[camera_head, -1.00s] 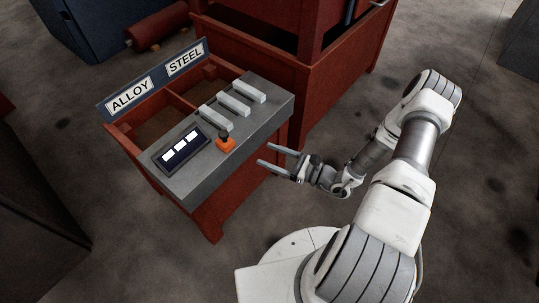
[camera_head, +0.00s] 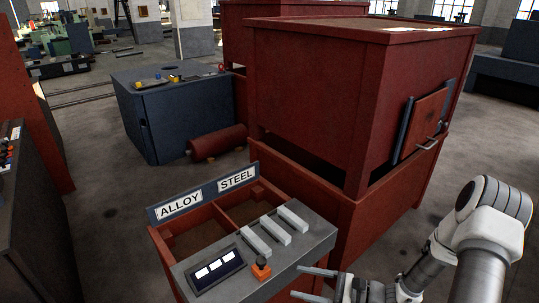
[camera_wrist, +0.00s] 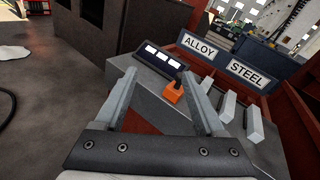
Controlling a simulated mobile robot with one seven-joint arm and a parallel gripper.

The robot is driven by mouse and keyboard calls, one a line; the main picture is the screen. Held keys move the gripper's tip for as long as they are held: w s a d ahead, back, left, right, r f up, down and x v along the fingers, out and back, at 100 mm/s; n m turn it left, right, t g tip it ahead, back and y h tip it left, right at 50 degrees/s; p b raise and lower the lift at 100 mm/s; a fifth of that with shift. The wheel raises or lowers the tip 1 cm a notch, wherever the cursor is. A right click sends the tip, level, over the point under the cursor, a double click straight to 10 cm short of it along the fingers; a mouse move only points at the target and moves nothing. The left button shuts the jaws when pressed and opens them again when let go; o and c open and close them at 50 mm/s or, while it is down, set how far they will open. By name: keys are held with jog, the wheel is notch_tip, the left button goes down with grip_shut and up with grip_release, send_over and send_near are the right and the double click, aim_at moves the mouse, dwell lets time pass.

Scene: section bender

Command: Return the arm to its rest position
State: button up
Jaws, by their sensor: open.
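My gripper (camera_head: 318,284) is at the bottom of the head view, in front of and to the right of the grey console top, with its lower part cut off by the picture edge. Its two fingers are apart and nothing is between them. In the wrist view my open gripper (camera_wrist: 168,100) points toward the orange-based joystick (camera_wrist: 173,92), which stands on the console apart from the fingers. My white arm (camera_head: 480,245) is bent at the lower right of the head view.
The console (camera_head: 318,238) bears a display (camera_head: 215,270), the joystick (camera_head: 261,268) and several grey bars. Bins labelled ALLOY and STEEL (camera_head: 207,193) lie behind. A large red cabinet (camera_head: 310,100) stands close behind my arm. Open floor (camera_head: 490,165) lies to the right.

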jog(key=s+d+r+n+h, duration=0.1)
jog(key=s+r+n+h, duration=0.45)
jog(key=r, duration=0.45)
jog(key=s+d+r+n+h, duration=0.2)
jog(key=s+r+n+h, duration=0.4)
jog(key=r, duration=0.4)
jog(key=s+d+r+n+h, duration=0.1)
jog(key=s+r+n+h, duration=0.35)
jog(key=r+n, duration=0.5)
notch_tip(320, 180, up, 18)
jog(key=m+p, duration=0.1)
jog(key=p, duration=1.5)
jog(key=shift+s+d+f+m, duration=0.25)
jog(key=shift+s+d+m, duration=0.05)
jog(key=shift+s, duration=0.1)
